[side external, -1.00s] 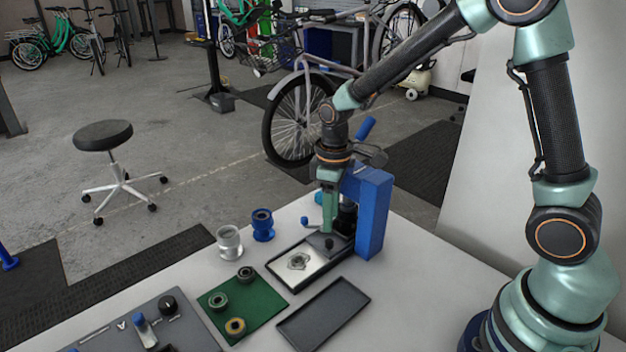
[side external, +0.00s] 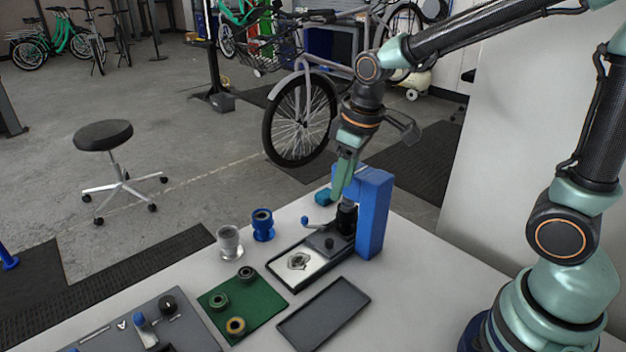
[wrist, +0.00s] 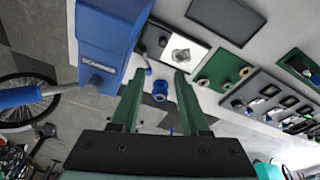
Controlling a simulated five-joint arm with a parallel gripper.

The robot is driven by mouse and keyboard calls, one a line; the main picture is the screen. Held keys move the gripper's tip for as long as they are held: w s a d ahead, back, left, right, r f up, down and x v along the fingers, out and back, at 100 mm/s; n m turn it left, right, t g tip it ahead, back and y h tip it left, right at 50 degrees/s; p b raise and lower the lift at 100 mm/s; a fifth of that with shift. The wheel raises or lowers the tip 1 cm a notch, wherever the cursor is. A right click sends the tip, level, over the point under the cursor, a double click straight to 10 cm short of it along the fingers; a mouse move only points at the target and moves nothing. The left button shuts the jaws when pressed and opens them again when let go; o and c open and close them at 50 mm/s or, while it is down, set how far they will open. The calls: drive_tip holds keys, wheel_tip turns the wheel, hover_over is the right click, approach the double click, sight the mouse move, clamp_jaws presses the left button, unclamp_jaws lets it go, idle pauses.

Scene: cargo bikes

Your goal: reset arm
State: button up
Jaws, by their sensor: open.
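My gripper (side external: 343,180) is above the table beside the top of the blue press (side external: 374,215). In the wrist view its two green fingers (wrist: 156,86) stand apart with nothing held between them. The press fills the upper left of the wrist view (wrist: 108,45), with its blue lever handle (wrist: 25,96) sticking out to the left. A blue spool (wrist: 160,90) shows beyond the fingers, on the table. A metal part (side external: 298,261) lies on the light plate in front of the press.
A blue spool (side external: 263,225) and a clear spool (side external: 229,243) stand left of the press. A green mat (side external: 241,305) holds several rings. An empty dark tray (side external: 323,313) lies in front, and a grey tool panel (side external: 150,325) is at lower left.

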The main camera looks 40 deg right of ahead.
drive_tip(key=s+d+r+m+t, duration=0.3)
drive_tip(key=s+r, duration=0.3)
drive_tip(key=s, duration=0.2)
drive_tip(key=shift+r+m, duration=0.4)
